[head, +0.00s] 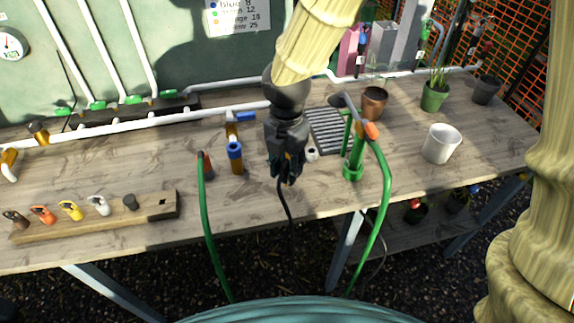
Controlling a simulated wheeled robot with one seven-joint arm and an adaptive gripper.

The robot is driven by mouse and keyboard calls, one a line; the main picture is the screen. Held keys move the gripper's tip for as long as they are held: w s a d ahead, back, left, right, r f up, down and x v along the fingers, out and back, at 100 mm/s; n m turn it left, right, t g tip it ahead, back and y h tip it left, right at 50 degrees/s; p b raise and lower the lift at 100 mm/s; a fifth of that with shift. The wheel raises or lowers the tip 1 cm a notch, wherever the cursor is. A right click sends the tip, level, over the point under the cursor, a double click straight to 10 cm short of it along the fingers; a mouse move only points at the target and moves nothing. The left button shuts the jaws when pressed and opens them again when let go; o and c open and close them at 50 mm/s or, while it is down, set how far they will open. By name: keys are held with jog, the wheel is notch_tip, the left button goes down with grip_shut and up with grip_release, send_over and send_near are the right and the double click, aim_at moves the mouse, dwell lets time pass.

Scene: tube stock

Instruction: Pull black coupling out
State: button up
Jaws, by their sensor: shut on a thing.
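My gripper (286,175) points down over the front middle of the table, left of the green tap stand (353,160). It is shut on a dark piece at the top of a thin black hose (289,212), which looks like the black coupling. The fingers hide most of that piece, and I cannot tell whether it sits in a socket. The hose hangs from the fingertips over the table's front edge.
A blue-and-brass valve (236,155) and a green hose (205,215) stand left of my gripper. Another green hose (386,190) curves down at right. A grey grate (328,130) and white pot (441,144) lie beyond.

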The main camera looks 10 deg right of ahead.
aim_at(287, 158)
jog(key=shift+r, duration=0.1)
jog(key=shift+r+p, duration=2.4)
jog(key=shift+p, duration=0.2)
